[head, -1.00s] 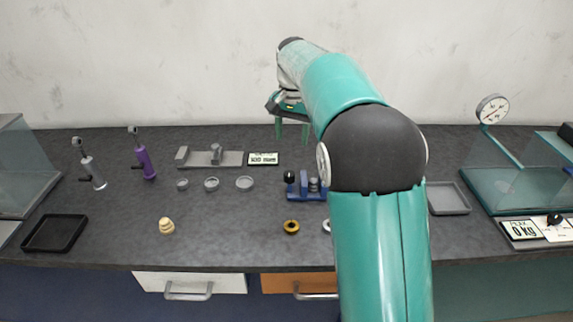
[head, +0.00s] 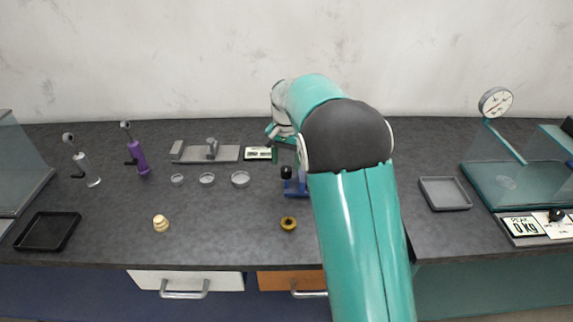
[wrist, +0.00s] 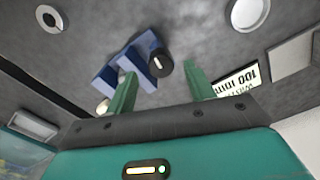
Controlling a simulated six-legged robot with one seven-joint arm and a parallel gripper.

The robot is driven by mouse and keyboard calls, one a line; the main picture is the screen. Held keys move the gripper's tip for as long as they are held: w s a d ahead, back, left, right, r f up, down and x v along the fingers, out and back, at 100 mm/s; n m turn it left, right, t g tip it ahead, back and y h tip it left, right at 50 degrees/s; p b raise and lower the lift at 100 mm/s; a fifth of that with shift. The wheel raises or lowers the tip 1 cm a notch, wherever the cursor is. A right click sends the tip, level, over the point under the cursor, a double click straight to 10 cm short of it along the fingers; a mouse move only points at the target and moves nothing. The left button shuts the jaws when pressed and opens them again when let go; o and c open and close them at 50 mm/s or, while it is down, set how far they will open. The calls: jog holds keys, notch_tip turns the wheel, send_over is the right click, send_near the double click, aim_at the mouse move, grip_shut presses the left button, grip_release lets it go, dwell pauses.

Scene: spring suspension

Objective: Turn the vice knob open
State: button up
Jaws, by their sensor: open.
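The blue vice (head: 299,190) stands on the dark bench, partly hidden behind my arm in the head view. Its round black knob (head: 286,172) is on its left side. In the wrist view the blue vice (wrist: 150,45) and the black knob (wrist: 160,63) show just beyond my fingertips. My gripper (wrist: 162,78) is open, with its two green fingers apart. The knob appears between the fingertips in that picture, but I cannot tell any contact. In the head view my gripper (head: 287,153) is near the vice, partly hidden by my arm.
A small display (head: 259,154) and a grey bench fixture (head: 205,153) stand left of the vice. Several small dishes (head: 240,179) lie in front of them. A brass ring (head: 288,223) lies in front of the vice. A grey tray (head: 444,193) is at right.

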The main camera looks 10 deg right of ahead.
jog(key=shift+w+f, duration=0.15)
jog(key=shift+f, duration=1.1)
jog(key=shift+c, duration=0.2)
jog(key=c, duration=0.9)
